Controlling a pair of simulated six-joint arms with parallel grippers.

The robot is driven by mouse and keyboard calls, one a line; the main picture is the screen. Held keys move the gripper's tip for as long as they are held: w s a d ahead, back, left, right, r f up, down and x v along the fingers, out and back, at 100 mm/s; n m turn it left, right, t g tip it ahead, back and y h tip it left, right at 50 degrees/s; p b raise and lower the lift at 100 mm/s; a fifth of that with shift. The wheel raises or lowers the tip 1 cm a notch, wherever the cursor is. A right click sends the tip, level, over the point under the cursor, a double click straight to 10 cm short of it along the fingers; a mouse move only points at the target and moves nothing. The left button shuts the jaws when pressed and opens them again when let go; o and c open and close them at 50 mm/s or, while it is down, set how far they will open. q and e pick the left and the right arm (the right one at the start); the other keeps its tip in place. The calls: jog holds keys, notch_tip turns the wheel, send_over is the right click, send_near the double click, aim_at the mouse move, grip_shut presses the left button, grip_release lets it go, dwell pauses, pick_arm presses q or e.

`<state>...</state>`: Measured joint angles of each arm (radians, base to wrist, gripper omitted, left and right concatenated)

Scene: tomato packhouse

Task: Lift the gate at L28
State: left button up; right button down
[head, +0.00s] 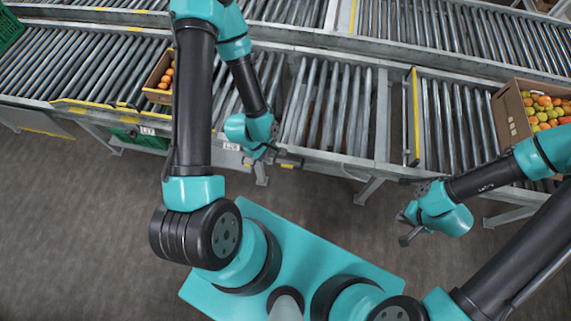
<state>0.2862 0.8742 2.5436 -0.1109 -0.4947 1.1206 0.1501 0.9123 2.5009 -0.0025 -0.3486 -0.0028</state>
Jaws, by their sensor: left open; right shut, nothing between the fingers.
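The label I read as L28 (231,146) is on the front rail of the near conveyor, just left of my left gripper. Right of it, a roller section (330,110) lies flat, level with the line; it appears to be the gate. A small yellow piece (289,165) shows on its front edge near the label. My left gripper (262,172) is open, pointing down at this front edge; I cannot tell whether it touches. My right gripper (406,232) is shut and empty, over the floor in front of the conveyor.
A carton of tomatoes (506,118) stands on the right rollers. Another box (154,88) of tomatoes stands left, partly behind my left arm. A yellow-topped upright bar (415,115) stands right of the roller section. A second conveyor runs behind. The floor (75,220) at left is clear.

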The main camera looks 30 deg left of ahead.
aim_at(287, 166)
pick_arm(q)
jog(key=n, duration=0.1)
jog(key=a+n, duration=0.1)
jog(key=n, duration=0.3)
jog(key=shift+a+r+t, duration=0.1)
jog(key=shift+a+t, duration=0.2)
jog(key=shift+a, duration=0.05)
jog(key=x, duration=1.7)
grip_shut()
dwell(0.4)
